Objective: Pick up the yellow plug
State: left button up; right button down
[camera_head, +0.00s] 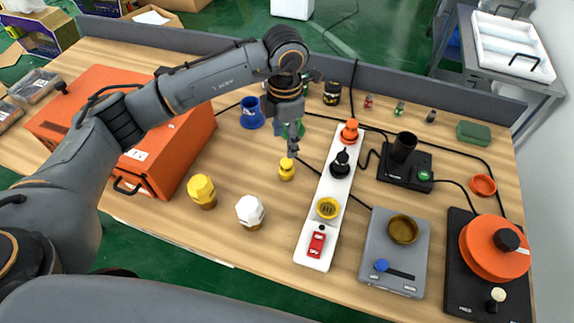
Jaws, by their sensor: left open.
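The yellow plug (286,171) stands upright on the wooden table, left of the white power strip (313,246). My left gripper (289,150) points down with its fingertips just above the plug. It is open with nothing between its fingers; I cannot tell whether a fingertip touches the plug's top. On the strip, an orange plug (349,132) and a black plug (340,165) sit in the far positions. A yellow round socket (327,208) nearer me is empty. A red switch (317,244) is at the near end. My right gripper is not in view.
A yellow faceted piece (201,189) and a white one (249,211) stand nearer me. An orange box (158,152) is left, a blue cup (252,115) behind. A grey device (391,275), black device (404,165) and orange-topped machine (490,248) stand right. Cables cross the table.

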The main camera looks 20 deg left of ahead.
pick_arm(q)
send_over(287, 161)
jog(key=f, duration=0.4)
jog(key=shift+s+a+f+p, duration=0.15)
jog(key=shift+s+f+p, duration=0.1)
jog(key=shift+p, duration=0.15)
jog(key=shift+f+p, duration=0.25)
jog(key=shift+p, duration=0.05)
notch_tip(287, 161, down, 4)
jog(key=shift+w+f+p, duration=0.15)
jog(key=shift+f+p, duration=0.05)
jog(key=shift+p, duration=0.8)
jog(key=shift+f, duration=0.2)
grip_shut()
jog(key=shift+r, duration=0.1)
